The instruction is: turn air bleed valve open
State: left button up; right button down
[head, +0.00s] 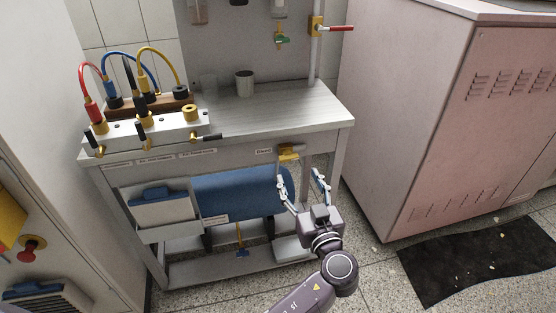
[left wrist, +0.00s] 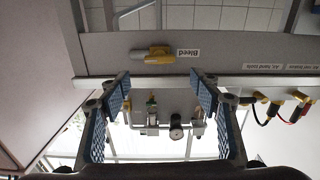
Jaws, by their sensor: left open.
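The air bleed valve (head: 290,152) is a small yellow fitting on the bench's front edge, right of a "Bleed" label (head: 263,151). My left gripper (head: 299,177) is open and empty, its two fingers pointing up toward the valve from in front and below. The left wrist view shows the bench upside down. There the valve (left wrist: 152,53) with its yellow handle lies beyond the fingertips of the left gripper (left wrist: 160,84), near the middle of the gap and apart from both fingers. My right gripper is not in view.
The grey bench (head: 318,108) carries a valve manifold (head: 165,130) with coloured hoses and a grey cup (head: 244,82). A blue tank (head: 235,192) sits below. A red-handled valve (head: 318,28) is on the upright pipe. A pink cabinet (head: 430,110) stands right; a black mat (head: 480,260) lies on the floor.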

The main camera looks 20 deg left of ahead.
aim_at(290, 159)
pick_arm(q)
jog(key=x, duration=0.7)
jog(key=shift+w+a, duration=0.2)
jog(key=shift+w, duration=0.1)
jog(key=shift+c, duration=0.4)
jog(key=c, duration=1.1)
